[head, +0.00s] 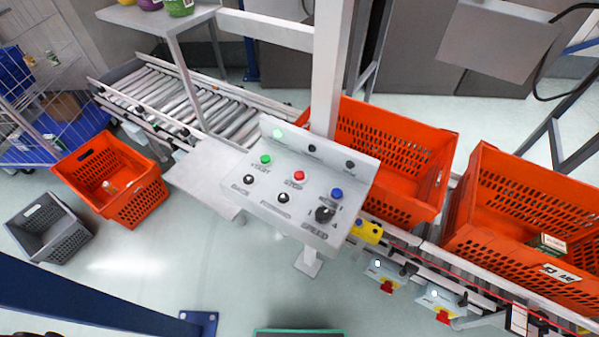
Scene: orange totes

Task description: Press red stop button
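The red stop button (299,175) sits near the middle of a tilted white control panel (262,198), with a dark label just below it. A green button (266,159) with a START label is to its left and a blue button (337,194) is to its right. Black knobs sit along the lower part of the panel, including a larger one (324,214) above the SPEED label. Nothing covers the red button. Neither of my grippers can be made out in the head view.
A roller conveyor (190,105) runs behind the panel. Orange totes stand at right (520,225), behind the panel (420,160) and on the left floor (113,180). A grey crate (48,228) is beside the left tote. A white post (329,70) rises behind the panel.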

